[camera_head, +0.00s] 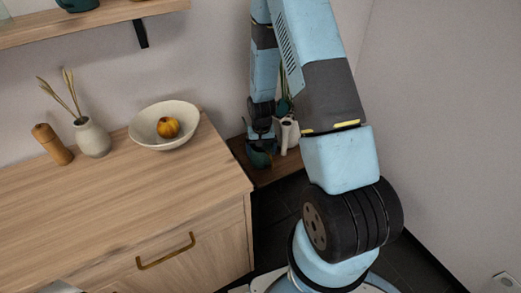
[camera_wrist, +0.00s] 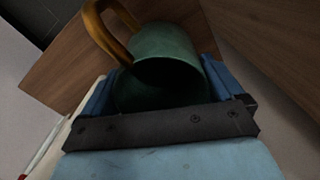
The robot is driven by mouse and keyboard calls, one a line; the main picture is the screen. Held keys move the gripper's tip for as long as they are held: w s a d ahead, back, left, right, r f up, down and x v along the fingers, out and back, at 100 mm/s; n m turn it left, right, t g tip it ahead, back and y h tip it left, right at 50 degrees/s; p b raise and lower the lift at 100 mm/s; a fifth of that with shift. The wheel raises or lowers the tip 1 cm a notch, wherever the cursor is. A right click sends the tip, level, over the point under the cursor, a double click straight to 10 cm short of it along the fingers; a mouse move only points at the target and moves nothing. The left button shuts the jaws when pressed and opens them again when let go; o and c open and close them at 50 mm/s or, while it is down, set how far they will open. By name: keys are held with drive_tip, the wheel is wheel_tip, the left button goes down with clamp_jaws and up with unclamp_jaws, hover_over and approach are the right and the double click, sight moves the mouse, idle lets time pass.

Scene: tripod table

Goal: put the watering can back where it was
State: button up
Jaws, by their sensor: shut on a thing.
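The watering can is dark green with a golden-brown handle. In the wrist view the can (camera_wrist: 168,52) sits between the two blue fingers of my gripper (camera_wrist: 162,88), with its handle arching to the upper left. My gripper is shut on it. In the head view the can (camera_head: 259,158) shows as a small dark teal shape under my gripper (camera_head: 262,143), over the left part of a low wooden surface (camera_head: 283,170). My arm hides part of this spot. I cannot tell whether the can touches the wood.
A white jug (camera_head: 291,133) stands on the low wooden surface just right of the can, with green leaves behind it. A wooden cabinet (camera_head: 180,200) at left bears a white bowl (camera_head: 147,113) with fruit, a vase (camera_head: 92,138) and a wooden mill (camera_head: 53,145).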

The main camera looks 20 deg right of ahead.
drive_tip(key=o, duration=1.1)
wheel_tip(320, 180, up, 12)
drive_tip(key=shift+w+r, duration=0.1)
drive_tip(key=s+r+n+t, duration=0.1)
drive_tip(key=s+r, duration=0.3)
drive_tip(key=r, duration=0.7)
drive_tip(key=s+r+t, duration=0.2)
drive_tip(key=s+r, duration=0.1)
drive_tip(key=r, duration=0.9)
drive_tip(key=s+r+t, duration=0.1)
drive_tip(key=s+r, duration=0.3)
drive_tip(key=s, duration=0.2)
drive_tip(key=s+r+n+t, duration=0.1)
drive_tip(key=s+r, duration=0.3)
drive_tip(key=s, duration=0.2)
drive_tip(key=s+r, duration=0.5)
drive_tip(key=s, duration=0.1)
drive_tip(key=shift+a+t, duration=0.1)
drive_tip(key=shift+t, duration=0.3)
